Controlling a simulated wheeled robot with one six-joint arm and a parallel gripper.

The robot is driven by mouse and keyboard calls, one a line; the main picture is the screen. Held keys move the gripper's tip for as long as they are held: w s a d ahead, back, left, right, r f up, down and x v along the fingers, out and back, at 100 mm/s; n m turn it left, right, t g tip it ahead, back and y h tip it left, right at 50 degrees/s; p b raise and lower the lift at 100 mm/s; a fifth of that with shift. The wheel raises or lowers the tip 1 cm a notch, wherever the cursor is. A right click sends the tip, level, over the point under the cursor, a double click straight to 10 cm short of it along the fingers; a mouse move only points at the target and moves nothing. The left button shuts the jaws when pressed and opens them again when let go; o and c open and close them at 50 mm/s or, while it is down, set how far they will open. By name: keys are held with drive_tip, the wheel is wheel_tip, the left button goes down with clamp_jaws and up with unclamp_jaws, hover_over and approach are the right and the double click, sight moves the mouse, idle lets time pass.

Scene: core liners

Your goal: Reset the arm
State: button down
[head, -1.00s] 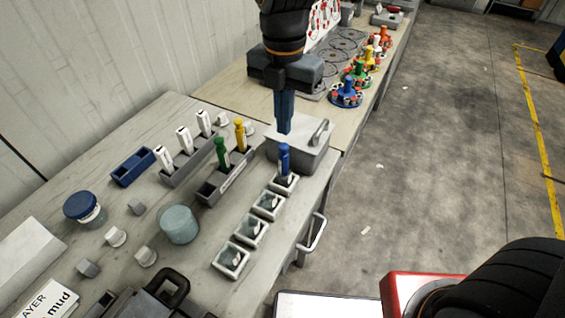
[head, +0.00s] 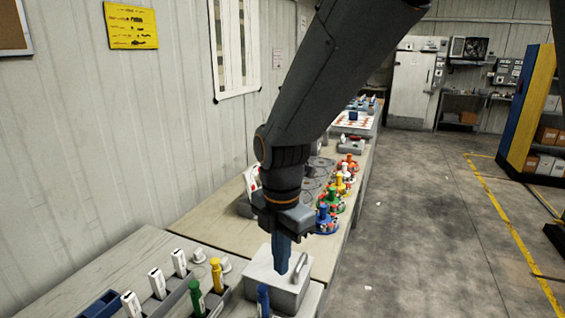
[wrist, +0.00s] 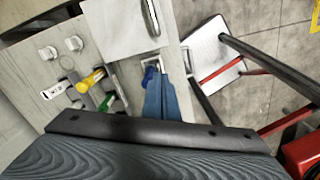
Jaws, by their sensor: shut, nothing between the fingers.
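My gripper (head: 283,255) points down above the bench, with its blue fingers together and nothing between them. In the head view it hangs in front of the grey lidded box (head: 272,282). A blue-topped tool (head: 263,298) stands just left of and nearer than the fingertips, apart from them as far as I can see. In the wrist view the closed fingers (wrist: 162,98) show near the blue top (wrist: 149,74), and the box lid (wrist: 122,25) lies beyond. My arm reaches down from the upper right of the head view.
A green-topped tool (head: 196,297) and a yellow-topped tool (head: 217,274) stand in a grey rack to the left, with white tools (head: 157,283) beside them. Coloured round stands (head: 327,218) line the far bench. Open floor (head: 420,230) lies right of the bench.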

drive_tip(key=s+d+f+m+b, duration=0.1)
drive_tip(key=d+f+m, duration=0.2)
drive_tip(key=d+m, duration=0.3)
drive_tip(key=s+d+f+m+b, duration=0.1)
drive_tip(key=d+f+m+b, duration=0.1)
drive_tip(key=d+m, duration=0.5)
drive_tip(key=s+d+f+m+t+b, duration=0.1)
drive_tip(key=d+f+m, duration=0.3)
drive_tip(key=m, duration=0.9)
drive_tip(key=d, duration=0.3)
drive_tip(key=shift+s+m+b, duration=0.15)
drive_tip(key=shift+m+b, duration=0.2)
drive_tip(key=shift+m, duration=0.05)
